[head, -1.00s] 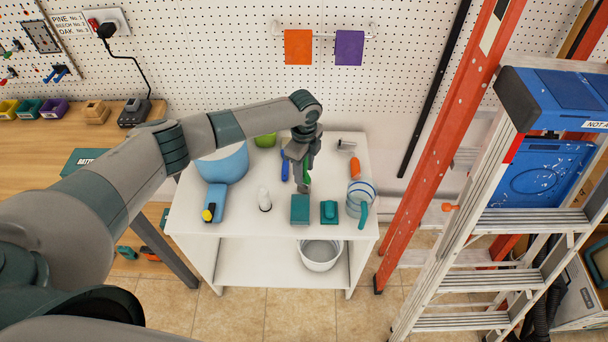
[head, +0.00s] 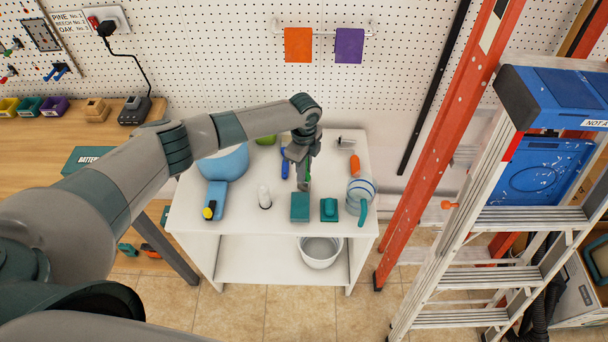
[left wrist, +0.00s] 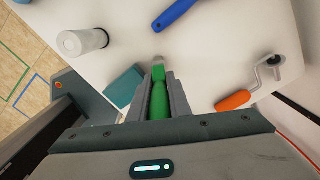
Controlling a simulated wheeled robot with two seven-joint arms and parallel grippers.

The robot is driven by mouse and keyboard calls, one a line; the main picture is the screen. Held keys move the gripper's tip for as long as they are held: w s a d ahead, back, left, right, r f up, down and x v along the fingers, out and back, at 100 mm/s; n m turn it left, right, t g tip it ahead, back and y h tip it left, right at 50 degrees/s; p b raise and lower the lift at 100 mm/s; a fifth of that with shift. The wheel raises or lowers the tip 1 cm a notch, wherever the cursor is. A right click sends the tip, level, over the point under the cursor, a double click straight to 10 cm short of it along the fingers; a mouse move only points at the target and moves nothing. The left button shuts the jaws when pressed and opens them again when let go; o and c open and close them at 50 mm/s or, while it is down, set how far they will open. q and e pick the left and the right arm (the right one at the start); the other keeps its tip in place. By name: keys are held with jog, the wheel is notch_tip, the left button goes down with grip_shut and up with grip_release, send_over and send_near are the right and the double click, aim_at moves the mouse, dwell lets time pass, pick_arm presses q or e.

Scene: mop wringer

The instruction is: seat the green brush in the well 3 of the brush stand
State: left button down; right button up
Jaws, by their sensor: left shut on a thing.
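My left gripper (head: 303,184) is shut on the green brush (left wrist: 158,100), whose green handle runs between the fingers in the left wrist view. In the head view only a small bit of green (head: 308,182) shows beside the fingers. The gripper is over the white table, just behind a teal block (head: 300,207); this block also shows in the left wrist view (left wrist: 124,88), left of the fingers. I cannot tell whether it is the brush stand, and no numbered wells can be made out. My right gripper is not in view.
A blue handled tool (head: 285,167) and an orange-handled roller (head: 355,166) lie near the gripper. A white bottle (head: 264,197), a smaller teal object (head: 329,210) and a striped jug (head: 360,193) stand around. A ladder (head: 480,215) stands right.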

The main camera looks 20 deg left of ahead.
pick_arm(q)
notch_tip(320, 180, up, 8)
jog(key=b, duration=0.3)
jog(key=shift+r, duration=1)
jog(key=shift+r+b, duration=0.1)
jog(key=shift+b, duration=0.2)
jog(key=s+r+n+b, duration=0.2)
jog(key=s+r+n, duration=0.1)
jog(key=s+n, duration=0.7)
jog(key=s+a+r+n+b, duration=0.1)
jog(key=s+r+n+b, duration=0.2)
jog(key=s+n, duration=0.7)
jog(key=shift+s+a+r+n, duration=0.15)
jog(key=shift+s+r+n, duration=0.15)
jog(key=shift+r, duration=0.5)
